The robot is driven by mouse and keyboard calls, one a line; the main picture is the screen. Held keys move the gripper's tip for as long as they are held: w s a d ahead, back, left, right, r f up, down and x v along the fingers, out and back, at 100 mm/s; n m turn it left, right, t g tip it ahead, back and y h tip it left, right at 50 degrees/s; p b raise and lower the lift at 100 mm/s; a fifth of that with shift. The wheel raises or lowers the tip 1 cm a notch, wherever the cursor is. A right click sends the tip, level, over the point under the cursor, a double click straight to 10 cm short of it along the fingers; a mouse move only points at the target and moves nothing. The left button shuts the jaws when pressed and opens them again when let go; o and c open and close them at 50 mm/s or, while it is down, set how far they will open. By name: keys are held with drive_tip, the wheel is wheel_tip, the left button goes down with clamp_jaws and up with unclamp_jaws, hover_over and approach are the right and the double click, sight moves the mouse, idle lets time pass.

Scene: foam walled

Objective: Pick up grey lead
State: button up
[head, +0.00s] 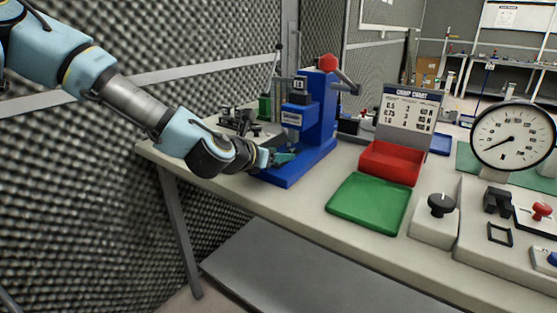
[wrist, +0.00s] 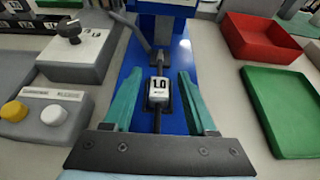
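In the wrist view, a dark grey lead (wrist: 159,63) with a pale block marked "1.0" (wrist: 158,90) lies over the blue base of the press (wrist: 188,55). My gripper (wrist: 157,77) is open, with one teal finger on each side of the lead and a gap showing to both. I cannot tell whether the fingers are level with the lead or above it. In the head view, my gripper (head: 276,158) is at the front left of the blue press (head: 315,115). The lead is not clear in that view.
A green tray (head: 368,202) and a red bin (head: 390,163) are right of the press. A chart board (head: 408,110) stands behind the bin. A control box with a black knob (wrist: 70,48) and a button box (wrist: 45,112) are left of my gripper.

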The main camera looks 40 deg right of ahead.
clamp_jaws()
drive_tip(key=shift+r, duration=0.1)
idle(0.5)
